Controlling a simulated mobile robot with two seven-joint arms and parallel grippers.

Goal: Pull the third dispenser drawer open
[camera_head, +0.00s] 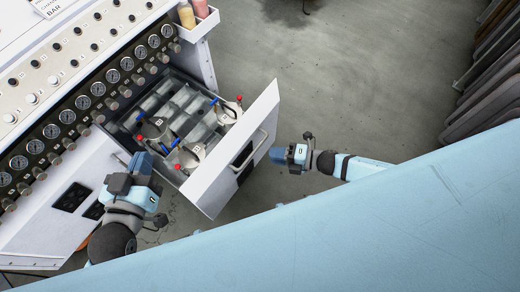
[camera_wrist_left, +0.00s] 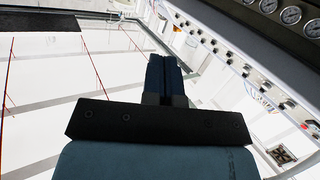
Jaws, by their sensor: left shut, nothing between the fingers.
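A white dispenser drawer (camera_head: 218,170) stands pulled out of the gauge cabinet. Its front carries a bar handle (camera_head: 252,150) and a dark panel. Inside are metal compartments and several canisters (camera_head: 190,156) with red and blue knobs. I cannot tell whether it is the third drawer. My left gripper (camera_head: 142,163) is by the drawer's near side, close to the cabinet face. In the left wrist view its fingers (camera_wrist_left: 166,75) are shut and empty. My right gripper (camera_head: 276,155) is just right of the handle, apparently apart from it; its jaw opening is unclear.
The cabinet panel holds rows of gauges (camera_head: 97,89) and knobs; gauges also show in the left wrist view (camera_wrist_left: 291,15). A white bottle holder (camera_head: 199,24) is fixed at the cabinet's far corner. Dark stacked panels (camera_head: 495,75) stand at right. The concrete floor (camera_head: 350,75) between is clear.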

